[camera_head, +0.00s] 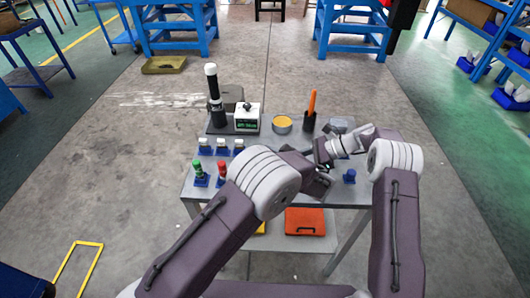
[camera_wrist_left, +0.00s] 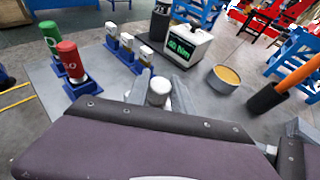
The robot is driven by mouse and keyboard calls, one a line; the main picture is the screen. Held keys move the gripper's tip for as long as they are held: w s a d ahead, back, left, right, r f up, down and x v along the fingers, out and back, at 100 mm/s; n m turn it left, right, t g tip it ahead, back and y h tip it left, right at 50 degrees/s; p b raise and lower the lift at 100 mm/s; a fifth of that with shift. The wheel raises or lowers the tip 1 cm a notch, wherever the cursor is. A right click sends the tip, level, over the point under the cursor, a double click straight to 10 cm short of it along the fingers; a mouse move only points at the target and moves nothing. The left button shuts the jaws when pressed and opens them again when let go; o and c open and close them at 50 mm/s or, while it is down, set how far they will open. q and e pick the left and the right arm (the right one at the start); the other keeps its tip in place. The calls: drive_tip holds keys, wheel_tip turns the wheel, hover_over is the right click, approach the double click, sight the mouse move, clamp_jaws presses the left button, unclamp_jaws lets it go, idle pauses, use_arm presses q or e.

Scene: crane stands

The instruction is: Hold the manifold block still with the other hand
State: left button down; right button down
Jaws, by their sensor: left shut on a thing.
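I cannot identify the manifold block with certainty. A grey, blocky thing (camera_head: 340,123) stands at the table's back right, partly covered by my right arm. My left gripper (camera_wrist_left: 161,84) shows in the left wrist view, its two grey fingers on either side of a pale cylindrical piece (camera_wrist_left: 159,93). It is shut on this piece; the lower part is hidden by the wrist.
On the grey table (camera_wrist_left: 85,108) stand green (camera_wrist_left: 51,42) and red (camera_wrist_left: 70,62) pieces, several white-topped pieces in blue holders, a display box (camera_head: 247,118), a yellow-filled bowl (camera_head: 282,124) and an orange-handled tool (camera_head: 311,104). An orange box (camera_head: 305,221) is below.

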use_arm(q)
drive_tip(key=shift+r+n+g+y, duration=0.1)
drive_tip(key=shift+n+g+y, duration=0.3)
drive_tip(key=shift+y, duration=0.1)
drive_tip(key=c, duration=1)
unclamp_jaws()
drive_tip(key=shift+c, duration=0.9)
